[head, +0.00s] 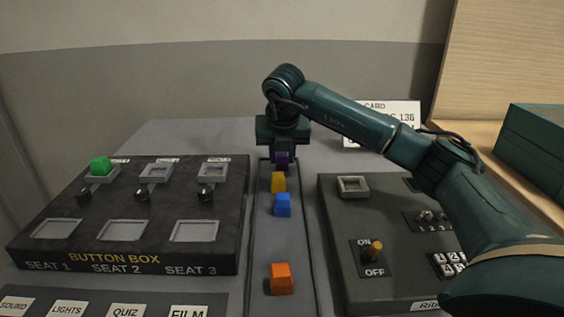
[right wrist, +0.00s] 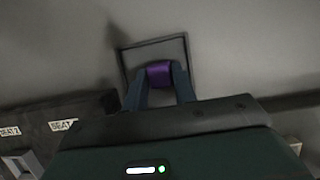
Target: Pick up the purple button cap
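The purple button cap (head: 282,158) is at the far end of the narrow strip, partly hidden by my right gripper (head: 282,162), which points down over it. In the right wrist view the purple cap (right wrist: 159,74) sits between the two fingers of the right gripper (right wrist: 160,80). The fingers touch it on both sides, so the gripper looks shut on it. I cannot tell whether the cap rests on the strip or is just above it. My left gripper is not in view.
Yellow (head: 278,182), blue (head: 282,205) and orange (head: 281,279) caps stand nearer on the strip (head: 285,240). The button box (head: 130,210) is at left, with a green cap (head: 101,166) on it. A switch panel (head: 345,220) is at right, partly behind my right arm.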

